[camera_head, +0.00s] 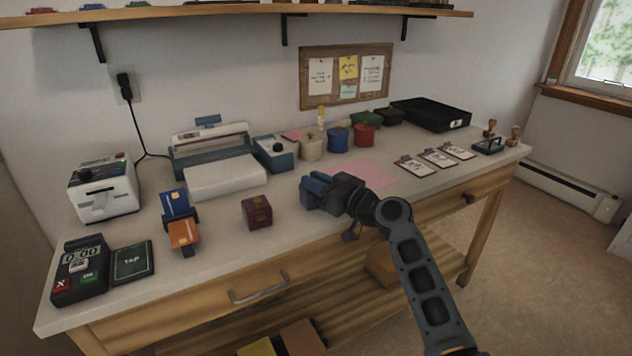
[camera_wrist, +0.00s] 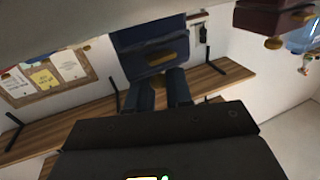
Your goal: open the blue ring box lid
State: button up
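The blue ring box (camera_wrist: 135,62) is straight in front of my fingertips in the wrist view, which shows the room upside down. It is dark blue with a gold clasp on the side facing me. In the head view the box (camera_head: 312,184) stands near the table's front edge, partly hidden by my gripper (camera_head: 338,192). In the wrist view my gripper (camera_wrist: 161,78) has its two fingers a narrow gap apart, with the clasp between and just beyond the tips. I see nothing held. I cannot tell whether the fingers touch the box or whether the lid is ajar.
A maroon box (camera_head: 257,212) stands left of the blue box. Orange (camera_head: 183,234) and blue (camera_head: 174,204) cards on stands are farther left. A pink sheet (camera_head: 366,173) lies behind my gripper. Lidded pots (camera_head: 337,139) stand at the back. The white tabletop is clear around the maroon box.

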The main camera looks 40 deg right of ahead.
grip_shut()
jog(key=shift+r, duration=0.1)
